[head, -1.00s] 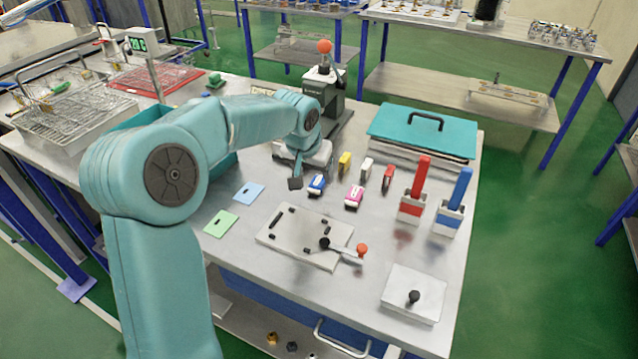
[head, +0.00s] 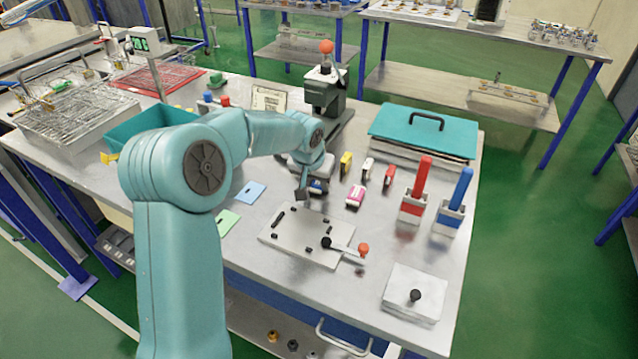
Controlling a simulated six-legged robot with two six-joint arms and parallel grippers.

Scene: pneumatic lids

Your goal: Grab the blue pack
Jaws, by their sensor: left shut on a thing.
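The blue pack (head: 319,187) is on the metal table, in the row of small packs, partly hidden by my left gripper. My left gripper (head: 303,194) reaches down at the pack's left side and is shut on it. Whether the pack is lifted off the table cannot be told. My right gripper is not in view.
A pink pack (head: 355,196), a yellow pack (head: 345,164), a white pack (head: 367,167) and a red pack (head: 389,175) stand close by. A light plate with a lever (head: 296,239) lies in front. A teal lid (head: 425,125) is at back right.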

